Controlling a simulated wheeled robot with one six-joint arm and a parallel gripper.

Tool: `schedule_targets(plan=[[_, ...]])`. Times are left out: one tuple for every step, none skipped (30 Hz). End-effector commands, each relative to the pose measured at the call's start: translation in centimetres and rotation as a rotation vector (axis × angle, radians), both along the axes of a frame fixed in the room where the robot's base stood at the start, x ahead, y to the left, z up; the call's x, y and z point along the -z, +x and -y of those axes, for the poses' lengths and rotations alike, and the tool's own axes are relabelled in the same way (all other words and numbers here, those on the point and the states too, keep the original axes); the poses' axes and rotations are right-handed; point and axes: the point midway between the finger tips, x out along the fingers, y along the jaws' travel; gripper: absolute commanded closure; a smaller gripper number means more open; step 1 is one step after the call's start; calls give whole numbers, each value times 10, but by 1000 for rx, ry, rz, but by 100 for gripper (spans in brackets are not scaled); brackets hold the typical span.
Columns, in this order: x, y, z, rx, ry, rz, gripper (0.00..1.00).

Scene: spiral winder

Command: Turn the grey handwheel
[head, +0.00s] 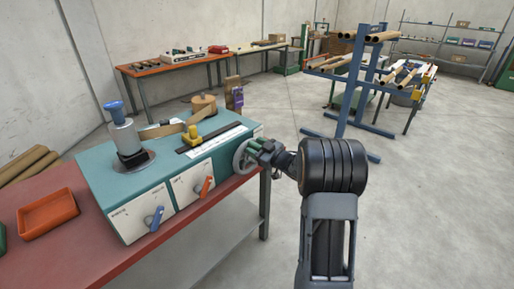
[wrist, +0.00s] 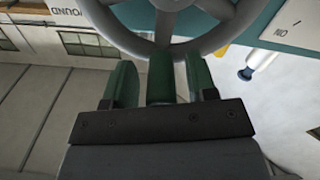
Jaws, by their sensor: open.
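The grey handwheel (head: 240,159) is on the right end of the teal machine, partly hidden behind my gripper in the head view. In the wrist view its rim (wrist: 122,37) arcs across the top, with spokes and hub above. My gripper (head: 259,149) is at the wheel's near right side. In the wrist view, its green fingers (wrist: 159,68) stand apart, pointing at the lower rim. A third dark green piece stands between them, reaching the rim; I cannot tell whether it is a handle or part of my gripper. Contact with the rim cannot be told.
The teal winder (head: 95,172) stands on a red bench (head: 92,250). It carries blue (head: 154,218) and orange (head: 206,187) levers. An orange tray (head: 47,213) lies at left. A blue rack (head: 352,95) with tubes stands behind at right. The floor at right is clear.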

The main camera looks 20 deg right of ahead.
Motion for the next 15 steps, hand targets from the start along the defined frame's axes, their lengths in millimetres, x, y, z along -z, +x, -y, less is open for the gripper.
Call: schedule_targets(plan=[[0,1,-1,0,0,0,48],[0,1,-1,-1,0,0,48],[0,1,-1,0,0,0,48],[0,1,-1,0,1,0,48],[0,1,-1,0,1,0,48],[0,1,-1,0,1,0,48],[0,1,-1,0,1,0,48],[0,1,-1,0,1,0,48],[0,1,-1,0,1,0,49],[0,1,-1,0,1,0,52],[0,1,-1,0,0,0,55],[0,1,-1,0,1,0,59],[0,1,-1,0,0,0,62],[0,1,-1,0,0,0,64],[0,1,-1,0,0,0,68]])
